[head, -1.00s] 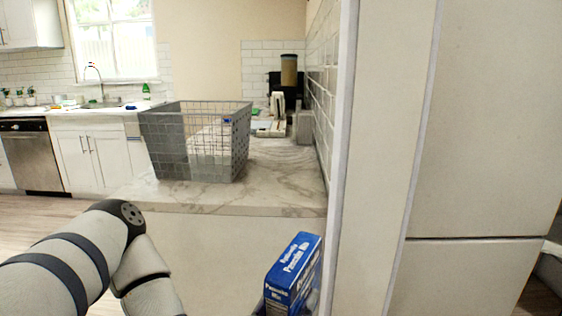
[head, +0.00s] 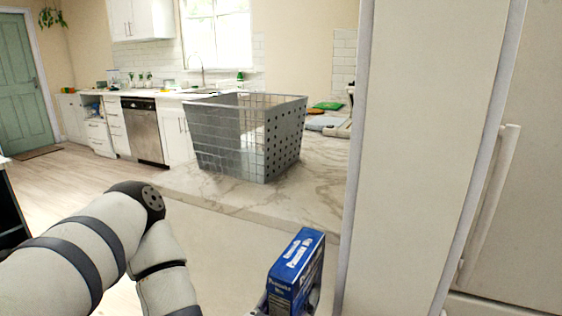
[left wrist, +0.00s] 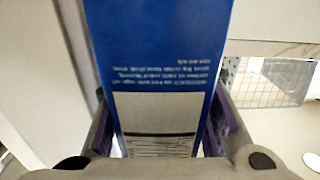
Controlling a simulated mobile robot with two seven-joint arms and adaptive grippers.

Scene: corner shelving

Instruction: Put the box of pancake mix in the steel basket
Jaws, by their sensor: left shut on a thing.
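The blue box of pancake mix (head: 296,270) is upright at the bottom of the head view, in front of and below the counter edge. My left gripper (left wrist: 160,140) is shut on it, with a finger on each side in the left wrist view, where the box (left wrist: 158,50) fills the middle. In the head view the gripper is mostly hidden below the box. The grey steel basket (head: 228,140) stands on the marble counter, farther away and up to the left of the box. It looks empty. My right gripper is not in view.
A white wall end or panel (head: 425,150) rises close to the right of the box. The marble counter (head: 235,197) has bare room in front of the basket. A green item (head: 328,105) and other things lie behind the basket. Open floor (head: 75,180) is at left.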

